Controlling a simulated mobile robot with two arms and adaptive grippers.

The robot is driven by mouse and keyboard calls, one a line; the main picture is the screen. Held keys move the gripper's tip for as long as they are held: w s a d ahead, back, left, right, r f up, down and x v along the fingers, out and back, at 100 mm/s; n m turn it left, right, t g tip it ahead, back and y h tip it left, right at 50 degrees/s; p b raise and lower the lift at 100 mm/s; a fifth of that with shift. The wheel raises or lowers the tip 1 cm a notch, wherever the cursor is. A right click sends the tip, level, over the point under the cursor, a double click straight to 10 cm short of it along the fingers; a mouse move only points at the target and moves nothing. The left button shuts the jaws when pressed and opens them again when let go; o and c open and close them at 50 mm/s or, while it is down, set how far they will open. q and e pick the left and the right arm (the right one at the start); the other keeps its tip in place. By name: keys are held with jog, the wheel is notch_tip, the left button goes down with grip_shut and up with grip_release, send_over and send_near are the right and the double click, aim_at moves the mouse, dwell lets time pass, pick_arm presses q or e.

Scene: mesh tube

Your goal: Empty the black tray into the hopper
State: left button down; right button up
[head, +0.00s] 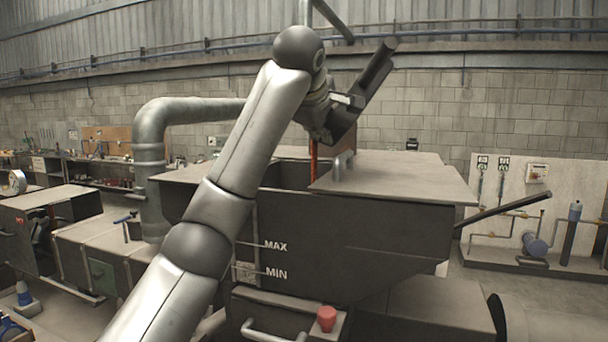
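The hopper (340,235) is the large dark metal bin with MAX and MIN marks on its front, in the middle of the head view. Its top has a dark opening (283,176) beside a flat lid panel (400,180). My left arm reaches up across the hopper's left part. My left gripper (345,103) is above the opening and appears shut on the black tray (374,68). The tray is seen nearly edge-on, steeply tilted, with its upper end to the right. Its inside and any contents are hidden. My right gripper is not in view.
A thick grey pipe (150,150) bends down left of the hopper. A handle (343,165) stands on the lid panel. A red button (326,318) is at the hopper's lower front. A dark bar (505,208) sticks out to the right. Open floor shows at right.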

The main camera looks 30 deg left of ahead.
pick_arm(q)
jog(key=shift+s+a+f+n+t+h, duration=0.1)
jog(key=shift+a+f+n+t+h, duration=0.1)
jog(key=shift+f+n+h, duration=0.3)
jog(key=shift+s+a+f+n+t+h, duration=0.1)
jog(key=shift+a+f+n+t+h, duration=0.15)
jog(key=shift+f, duration=0.35)
dwell(1.0)
jog(key=shift+s+a+f+n+t+h+b, duration=0.35)
jog(key=shift+a+n+t+h+b, duration=0.35)
jog(key=shift+b, duration=1.05)
jog(key=shift+s+a+f+n+t+h+b, duration=0.25)
jog(key=shift+a+f+n+t+h+b, duration=0.35)
jog(key=shift+b, duration=1.1)
jog(key=shift+r+n, duration=0.15)
jog(key=shift+n, duration=0.2)
